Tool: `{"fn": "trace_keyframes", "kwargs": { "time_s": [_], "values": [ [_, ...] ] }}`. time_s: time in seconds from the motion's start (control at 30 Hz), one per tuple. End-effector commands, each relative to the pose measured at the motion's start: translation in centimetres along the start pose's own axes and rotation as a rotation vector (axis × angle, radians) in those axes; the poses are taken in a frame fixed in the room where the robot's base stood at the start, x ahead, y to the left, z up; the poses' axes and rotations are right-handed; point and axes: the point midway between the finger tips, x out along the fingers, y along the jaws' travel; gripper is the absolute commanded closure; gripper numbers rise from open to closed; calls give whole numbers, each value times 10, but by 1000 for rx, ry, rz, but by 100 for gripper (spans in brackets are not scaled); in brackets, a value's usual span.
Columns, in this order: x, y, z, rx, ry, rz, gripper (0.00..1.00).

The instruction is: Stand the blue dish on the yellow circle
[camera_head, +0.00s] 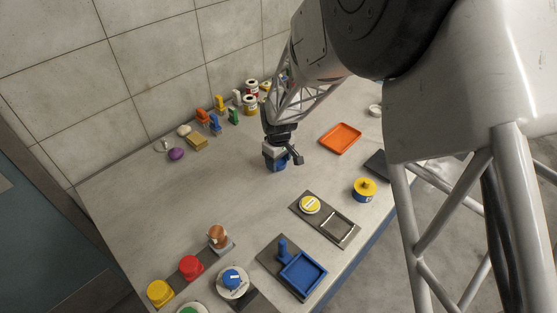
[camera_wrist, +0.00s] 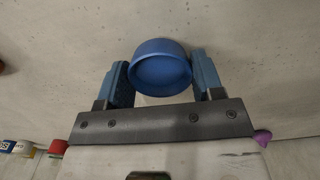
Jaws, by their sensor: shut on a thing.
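The blue dish (camera_wrist: 160,72) is round with a raised rim and sits between the two blue fingers of my gripper (camera_wrist: 160,80) in the wrist view. My gripper is shut on it. In the head view my gripper (camera_head: 281,158) points down over the middle of the table, with the dish (camera_head: 277,166) partly hidden between its fingers. I cannot tell whether the dish touches the table.
An orange tray (camera_head: 341,138) lies right of my gripper. A yellow-topped blue pot (camera_head: 364,189) stands near the front edge. A blue tray (camera_head: 302,272) and red (camera_head: 190,266) and yellow (camera_head: 160,293) knobs are at the front. Cans and blocks line the wall. The left middle is clear.

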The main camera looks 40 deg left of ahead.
Motion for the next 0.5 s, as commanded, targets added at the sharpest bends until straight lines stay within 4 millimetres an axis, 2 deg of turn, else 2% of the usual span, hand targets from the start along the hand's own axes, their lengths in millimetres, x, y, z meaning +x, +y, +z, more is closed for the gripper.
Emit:
{"fn": "trace_keyframes", "kwargs": {
  "time_s": [0.37, 0.4, 0.5],
  "values": [
    [3, 0, 0, 0, 0, 0, 62],
    [3, 0, 0, 0, 0, 0, 38],
    [3, 0, 0, 0, 0, 0, 22]
  ]
}}
